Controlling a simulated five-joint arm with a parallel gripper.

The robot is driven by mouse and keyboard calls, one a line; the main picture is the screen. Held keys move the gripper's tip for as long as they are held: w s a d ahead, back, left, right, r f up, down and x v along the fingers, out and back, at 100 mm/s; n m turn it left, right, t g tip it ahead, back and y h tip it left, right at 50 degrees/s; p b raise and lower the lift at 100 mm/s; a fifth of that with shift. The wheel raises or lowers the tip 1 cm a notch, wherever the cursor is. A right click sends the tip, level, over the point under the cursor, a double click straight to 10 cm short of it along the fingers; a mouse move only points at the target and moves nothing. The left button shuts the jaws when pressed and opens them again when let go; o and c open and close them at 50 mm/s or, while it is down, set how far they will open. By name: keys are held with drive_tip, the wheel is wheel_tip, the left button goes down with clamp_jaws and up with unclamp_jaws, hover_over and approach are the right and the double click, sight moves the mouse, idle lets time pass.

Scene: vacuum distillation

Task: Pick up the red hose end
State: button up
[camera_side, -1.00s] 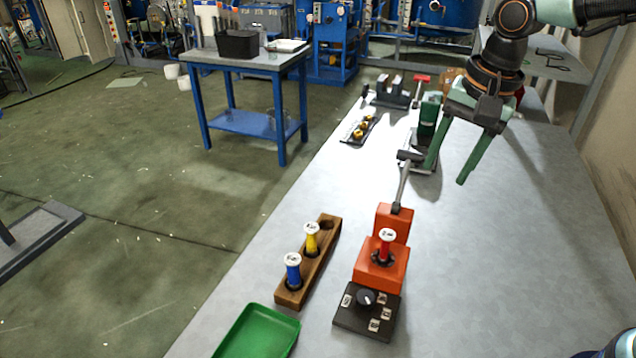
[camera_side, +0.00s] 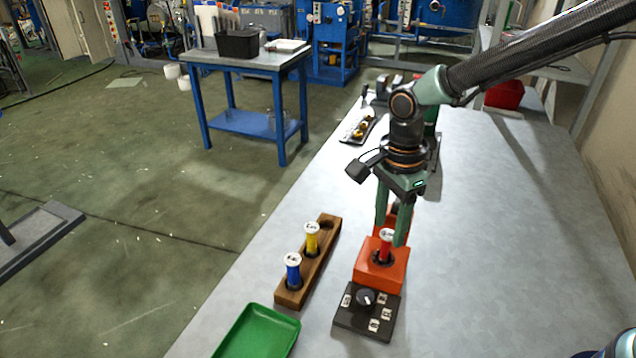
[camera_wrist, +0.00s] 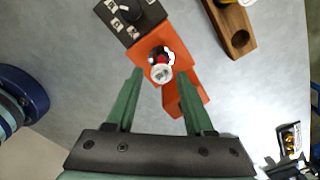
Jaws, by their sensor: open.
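The red hose end (camera_side: 385,246) stands upright in the orange block (camera_side: 369,271), with a white labelled cap on top. In the wrist view its white cap (camera_wrist: 162,73) shows just beyond my fingertips, roughly between their lines, with a bit of red beside it. My gripper (camera_side: 393,240) is open and points down, its green fingers close to the red hose end and above the orange block's rear part. In the wrist view my open gripper (camera_wrist: 167,72) has nothing between its fingers. Whether a finger touches the hose end, I cannot tell.
A wooden rack (camera_side: 318,265) to the left holds a yellow hose end (camera_side: 311,240) and a blue hose end (camera_side: 293,271). A black knob panel (camera_side: 367,312) sits in front of the orange block, and a green tray (camera_side: 258,333) at front left. The table's right side is clear.

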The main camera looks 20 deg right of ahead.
sight(388, 234)
drive_tip(key=shift+w+d+f, duration=0.1)
drive_tip(key=shift+w+f, duration=0.05)
drive_tip(key=shift+f, duration=2.6)
drive_tip(key=shift+c, duration=0.3)
clamp_jaws()
